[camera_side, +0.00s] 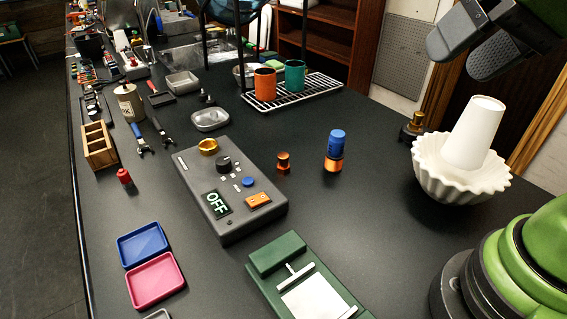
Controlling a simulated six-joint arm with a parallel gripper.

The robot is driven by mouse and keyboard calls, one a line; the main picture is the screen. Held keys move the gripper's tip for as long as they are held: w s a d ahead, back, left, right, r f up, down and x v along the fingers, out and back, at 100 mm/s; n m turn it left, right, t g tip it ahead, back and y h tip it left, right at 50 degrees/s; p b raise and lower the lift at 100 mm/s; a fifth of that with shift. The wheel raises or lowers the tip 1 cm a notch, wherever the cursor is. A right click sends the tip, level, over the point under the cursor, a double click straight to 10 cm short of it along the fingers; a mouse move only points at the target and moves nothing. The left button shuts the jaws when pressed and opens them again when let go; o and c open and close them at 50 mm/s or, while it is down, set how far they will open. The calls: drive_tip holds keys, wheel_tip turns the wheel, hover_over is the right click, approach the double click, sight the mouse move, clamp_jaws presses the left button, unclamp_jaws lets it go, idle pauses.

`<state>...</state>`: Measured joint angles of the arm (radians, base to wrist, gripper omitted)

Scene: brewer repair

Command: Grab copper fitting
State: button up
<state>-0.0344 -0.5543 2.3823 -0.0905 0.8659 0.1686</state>
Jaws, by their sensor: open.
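A small copper fitting (284,162) stands upright on the dark table, to the right of the grey control box (220,215). A taller cylinder with a blue top and copper lower part (335,150) stands a little to its right, apart from it. My gripper (458,57) is at the upper right, raised well above the table. Its two dark fingers are apart with nothing between them. It is far from the copper fitting and touches nothing.
A white fluted bowl with a cone (462,170) stands below my gripper, with a brass-topped part (412,126) beside it. A wire rack (292,92) holds orange and teal mugs. A green fixture (305,280) lies in front. The table around the fitting is mostly clear.

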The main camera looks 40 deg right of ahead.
drive_tip(key=w+f+m+g+h, duration=0.1)
drive_tip(key=w+f+m+h, duration=0.1)
drive_tip(key=w, duration=0.7)
drive_tip(key=m+g+h, duration=0.1)
drive_tip(key=m+h, duration=0.1)
approach(285, 156)
drive_tip(key=f, duration=0.1)
drive_tip(key=x, duration=0.4)
drive_tip(key=shift+w+d, duration=0.1)
drive_tip(key=shift+d, duration=0.15)
drive_tip(key=shift+a+x, duration=0.2)
drive_tip(key=shift+x, duration=2.9)
drive_tip(key=c, duration=1)
